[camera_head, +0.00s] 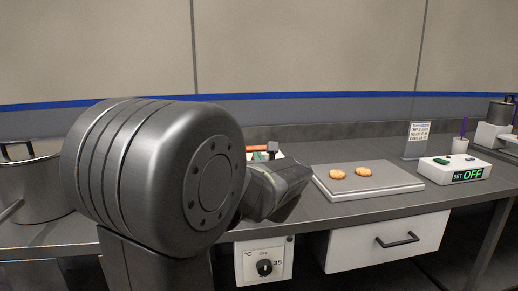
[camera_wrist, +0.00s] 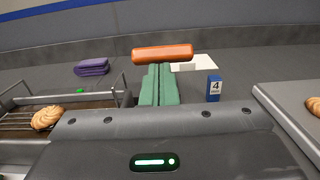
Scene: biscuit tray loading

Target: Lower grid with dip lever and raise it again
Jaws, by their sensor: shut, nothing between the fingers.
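The dip lever shows as an orange-red handle (camera_wrist: 162,53) lying crosswise just beyond my fingertips in the wrist view; I cannot tell if they touch. A small orange part of it shows past my arm in the head view (camera_head: 258,148). My gripper (camera_wrist: 160,70) has green fingers pressed together with nothing between them. The wire grid (camera_wrist: 17,122) is at the left of the wrist view, over a dark basin, with a golden biscuit (camera_wrist: 46,117) on it. How high the grid sits is unclear. My arm hides the grid in the head view.
A pale tray (camera_head: 400,187) with two biscuits (camera_head: 338,173) lies right of my arm. A blue block marked 4 (camera_wrist: 214,88) and a purple cloth (camera_wrist: 92,67) flank the lever. A SET OFF box (camera_head: 440,170) and a sign (camera_head: 418,138) stand right; a pot (camera_head: 40,190) stands left.

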